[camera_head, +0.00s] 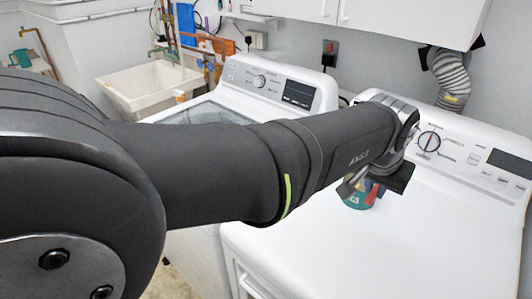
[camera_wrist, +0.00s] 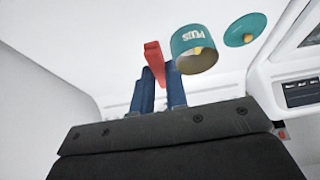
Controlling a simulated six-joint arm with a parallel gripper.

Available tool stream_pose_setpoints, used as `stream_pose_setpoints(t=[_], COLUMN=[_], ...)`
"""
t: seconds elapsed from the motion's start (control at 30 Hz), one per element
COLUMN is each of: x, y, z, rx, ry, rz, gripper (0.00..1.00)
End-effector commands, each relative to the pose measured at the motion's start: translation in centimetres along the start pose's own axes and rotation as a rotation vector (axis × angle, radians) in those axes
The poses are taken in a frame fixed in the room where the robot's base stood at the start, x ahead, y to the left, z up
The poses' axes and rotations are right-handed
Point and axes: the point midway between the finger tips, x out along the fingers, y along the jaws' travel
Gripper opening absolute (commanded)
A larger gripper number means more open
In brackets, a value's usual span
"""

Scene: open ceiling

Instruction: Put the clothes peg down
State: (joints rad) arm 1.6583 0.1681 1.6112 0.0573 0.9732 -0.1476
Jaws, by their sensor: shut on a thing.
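My gripper (camera_wrist: 159,80) is shut on a red clothes peg (camera_wrist: 154,55), which sticks out beyond the blue fingers in the wrist view. A teal tub (camera_wrist: 193,53) with white lettering stands just right of the peg in that view. I cannot tell whether they touch. A round teal lid or dish (camera_wrist: 245,30) lies farther right. In the head view, my gripper (camera_head: 366,186) is at the end of my arm over the right white machine's top (camera_head: 370,250). The teal tub (camera_head: 357,201) shows there, partly hidden behind my gripper.
The right machine's control panel (camera_head: 470,155) rises behind its top, with a silver duct (camera_head: 451,78) above. A second white machine (camera_head: 270,85) and a sink (camera_head: 150,88) are to the left. The front of the right machine's top looks clear.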

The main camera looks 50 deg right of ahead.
Motion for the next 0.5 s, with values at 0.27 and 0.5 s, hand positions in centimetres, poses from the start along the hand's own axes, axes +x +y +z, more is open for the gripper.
stream_pose_setpoints(t=[0.27,0.5], x=[0.2,1.1], y=[4.4,4.7], z=[-6.6,-8.3], rx=[0.03,0.033], ry=[0.0,-0.002], rz=[0.012,0.013], gripper=[0.0,0.0])
